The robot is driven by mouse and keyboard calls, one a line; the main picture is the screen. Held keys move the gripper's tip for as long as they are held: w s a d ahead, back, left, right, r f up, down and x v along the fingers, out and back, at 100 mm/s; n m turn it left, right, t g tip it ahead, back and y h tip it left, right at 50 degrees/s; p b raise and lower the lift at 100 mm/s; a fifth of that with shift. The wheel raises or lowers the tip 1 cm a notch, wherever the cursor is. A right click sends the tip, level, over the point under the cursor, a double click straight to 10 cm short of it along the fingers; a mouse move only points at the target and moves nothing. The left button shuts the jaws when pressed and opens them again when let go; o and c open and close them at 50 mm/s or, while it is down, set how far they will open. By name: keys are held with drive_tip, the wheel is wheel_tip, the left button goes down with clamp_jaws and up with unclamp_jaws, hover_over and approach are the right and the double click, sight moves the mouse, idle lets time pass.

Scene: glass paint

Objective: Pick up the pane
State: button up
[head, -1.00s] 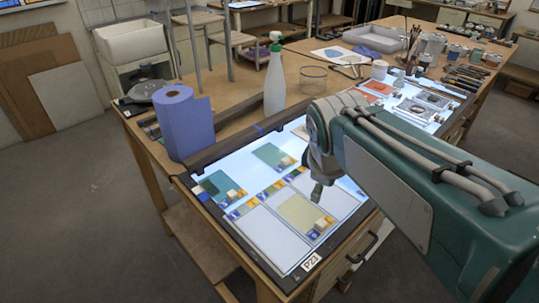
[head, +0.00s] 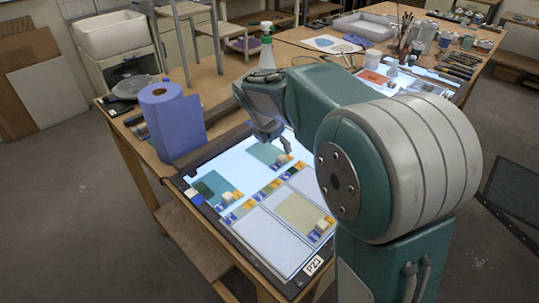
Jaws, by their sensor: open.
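Several coloured panes lie on the lit panel (head: 228,163). A grey-green pane (head: 264,152) is at the back, a teal pane (head: 211,184) at the left, and a pale yellow pane (head: 297,208) at the front right. Each has a small pale block at or near one corner. My gripper (head: 273,139) appears above or beside the back grey-green pane, pointing down. It is open, with nothing seen between its fingers. It is small in view, and its exact height over the pane cannot be told. My arm hides the panel's right part.
A blue paper roll (head: 172,121) stands left of the panel. A spray bottle (head: 267,50) stands behind my gripper, partly hidden by my arm. Brushes, jars and a grey tray (head: 364,27) fill the back of the bench. A tag (head: 312,265) marks the panel's front edge.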

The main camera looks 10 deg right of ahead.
sight(281, 157)
drive_tip(key=shift+x, duration=0.9)
drive_tip(key=f, duration=0.2)
drive_tip(key=w+f, duration=0.1)
drive_tip(key=f, duration=0.1)
drive_tip(key=shift+w+f, duration=0.15)
drive_tip(key=shift+w+d+f, duration=0.1)
drive_tip(key=shift+d+f, duration=0.15)
drive_tip(key=shift+f, duration=0.05)
drive_tip(key=shift+c, duration=0.3)
clamp_jaws()
